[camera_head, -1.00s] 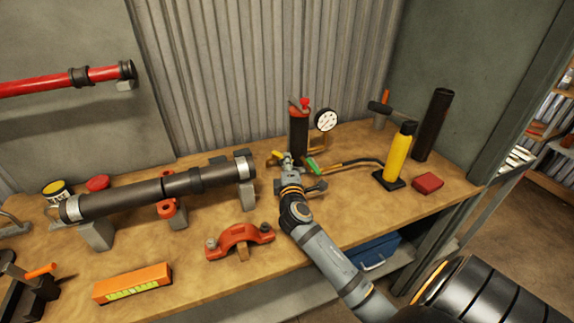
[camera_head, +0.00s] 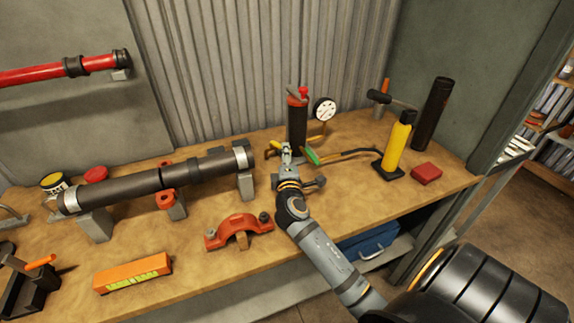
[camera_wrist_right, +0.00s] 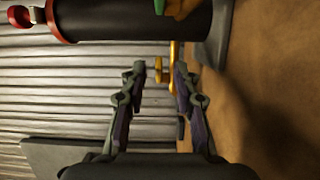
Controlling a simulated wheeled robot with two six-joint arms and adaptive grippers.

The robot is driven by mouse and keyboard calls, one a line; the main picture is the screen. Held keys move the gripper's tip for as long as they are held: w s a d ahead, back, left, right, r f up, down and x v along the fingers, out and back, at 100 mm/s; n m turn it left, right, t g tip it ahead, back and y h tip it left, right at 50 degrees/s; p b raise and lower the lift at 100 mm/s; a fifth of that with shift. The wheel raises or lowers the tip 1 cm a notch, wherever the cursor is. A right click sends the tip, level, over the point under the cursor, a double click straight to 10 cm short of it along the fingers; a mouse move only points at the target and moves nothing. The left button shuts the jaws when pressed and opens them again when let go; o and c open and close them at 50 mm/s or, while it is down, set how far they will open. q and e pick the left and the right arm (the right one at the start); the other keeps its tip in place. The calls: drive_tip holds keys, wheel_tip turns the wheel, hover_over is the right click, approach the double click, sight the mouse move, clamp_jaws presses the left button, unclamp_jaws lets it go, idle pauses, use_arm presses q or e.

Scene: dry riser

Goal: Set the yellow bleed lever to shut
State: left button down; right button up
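The yellow bleed lever (camera_head: 275,146) shows in the head view as a short yellow piece just left of my right gripper's fingertips, low beside the dark riser cylinder with the red top (camera_head: 297,125). My right gripper (camera_head: 287,152) is at the foot of that cylinder. In the right wrist view its two fingers (camera_wrist_right: 160,76) are apart, with a small yellow-brass piece (camera_wrist_right: 159,70) between the tips. I cannot tell whether either finger touches it. A green handle (camera_head: 312,157) is just right of the fingertips. My left gripper is not in view.
A yellow pump body (camera_head: 397,146) and a red block (camera_head: 426,174) are to the right. A dark pipe on stands (camera_head: 150,185), an orange clamp (camera_head: 239,229) and an orange level (camera_head: 133,273) are left. Bare bench lies between.

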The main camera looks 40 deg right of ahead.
drive_tip(key=v, duration=1)
drive_tip(key=shift+s, duration=0.25)
drive_tip(key=shift+c, duration=0.3)
